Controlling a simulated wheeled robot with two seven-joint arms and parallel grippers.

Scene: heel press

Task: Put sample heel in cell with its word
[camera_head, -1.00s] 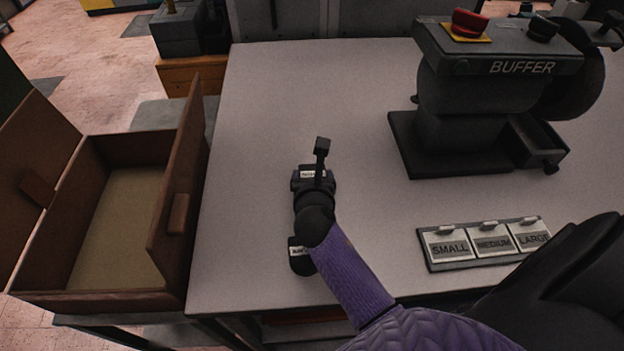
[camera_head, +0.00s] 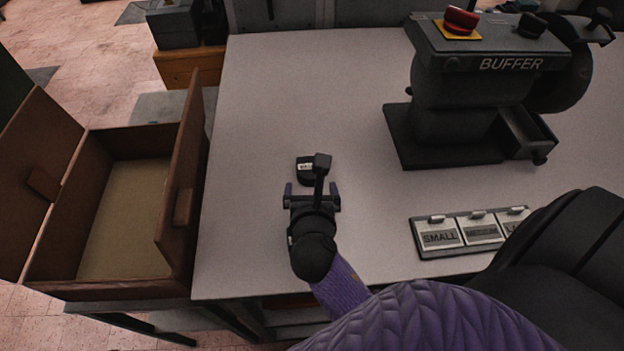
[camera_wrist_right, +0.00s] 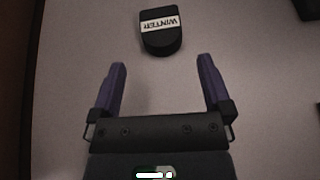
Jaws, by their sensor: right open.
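A black heel (camera_head: 305,169) with a white label lies on the bench just beyond my right gripper (camera_head: 312,190). In the right wrist view the heel (camera_wrist_right: 162,38) reads WINTER, upside down. It lies ahead of the open fingers (camera_wrist_right: 162,62), apart from them, and nothing is between them. A dark tray (camera_head: 460,254) at the right has cells with plates reading SMALL (camera_head: 439,237) and MEDIUM (camera_head: 481,230). A third plate, starting with L, is partly hidden by my arm. My left gripper is not in view.
A dark BUFFER machine (camera_head: 455,95) with a red button and a small drawer stands at the back right of the bench (camera_head: 265,90). An open brown box (camera_head: 110,290) is at the left. The bench's middle and back left are clear.

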